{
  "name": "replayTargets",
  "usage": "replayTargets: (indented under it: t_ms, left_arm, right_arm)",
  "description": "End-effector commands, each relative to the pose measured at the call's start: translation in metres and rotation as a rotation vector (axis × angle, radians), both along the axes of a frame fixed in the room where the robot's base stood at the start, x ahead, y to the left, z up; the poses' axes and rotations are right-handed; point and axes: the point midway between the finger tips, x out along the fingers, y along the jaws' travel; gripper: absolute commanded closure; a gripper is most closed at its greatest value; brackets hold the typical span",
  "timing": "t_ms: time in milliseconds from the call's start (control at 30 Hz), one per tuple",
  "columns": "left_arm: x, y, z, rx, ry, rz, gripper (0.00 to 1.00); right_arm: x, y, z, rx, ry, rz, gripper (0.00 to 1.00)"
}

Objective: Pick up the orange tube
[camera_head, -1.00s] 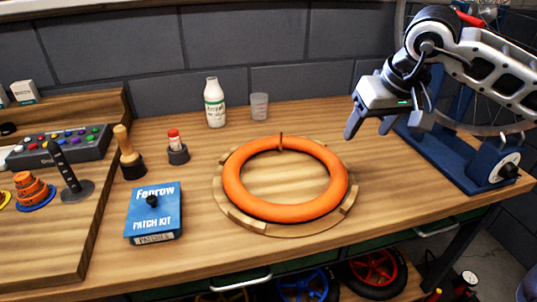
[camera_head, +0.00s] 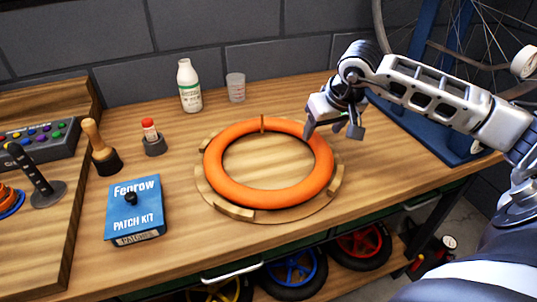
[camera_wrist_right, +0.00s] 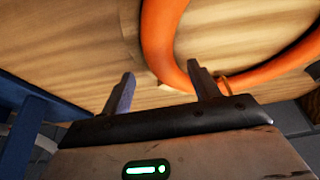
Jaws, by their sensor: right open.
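The orange tube (camera_head: 227,184) is a ring lying flat on a round wooden holder (camera_head: 323,207) with raised blocks at its edge, in the middle of the bench. My right gripper (camera_head: 331,133) is open and empty, just above the tube's back right side. In the right wrist view the tube (camera_wrist_right: 157,45) curves past the open fingers (camera_wrist_right: 160,88). Its near part passes behind the right finger. I cannot tell whether that finger touches it. My left gripper is not in view.
A blue patch kit box (camera_head: 147,190) stands left of the holder. A white bottle (camera_head: 190,88), a clear cup (camera_head: 236,88) and a red-capped vial (camera_head: 150,130) stand behind. A blue stand (camera_head: 425,130) with a bike wheel is at the right. The bench front is mostly clear.

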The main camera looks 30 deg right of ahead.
Motion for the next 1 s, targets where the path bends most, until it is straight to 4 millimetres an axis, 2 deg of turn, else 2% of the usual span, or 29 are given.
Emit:
replayTargets:
  t_ms: [100,233,533,567,700,733,1000]
  left_arm:
    - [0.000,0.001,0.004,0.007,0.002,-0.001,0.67]
    - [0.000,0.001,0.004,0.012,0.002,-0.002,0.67]
    - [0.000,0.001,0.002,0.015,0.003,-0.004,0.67]
    - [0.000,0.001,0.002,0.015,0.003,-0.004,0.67]
    - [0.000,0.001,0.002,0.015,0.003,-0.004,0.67]
    - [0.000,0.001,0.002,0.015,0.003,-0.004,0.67]
    - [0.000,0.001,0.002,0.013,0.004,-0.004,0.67]
  right_arm:
    - [0.006,0.003,-0.018,0.006,0.005,0.001,0.39]
    - [0.012,0.001,-0.033,0.004,0.000,-0.001,0.39]
    - [0.014,0.000,-0.038,0.000,0.000,0.001,0.39]
    - [0.014,0.000,-0.038,0.000,0.000,0.001,0.44]
    - [0.014,0.000,-0.038,0.001,0.000,0.000,0.83]
    - [0.014,0.000,-0.038,0.001,0.000,0.000,0.90]
    - [0.015,0.000,-0.037,0.000,-0.002,0.000,0.90]
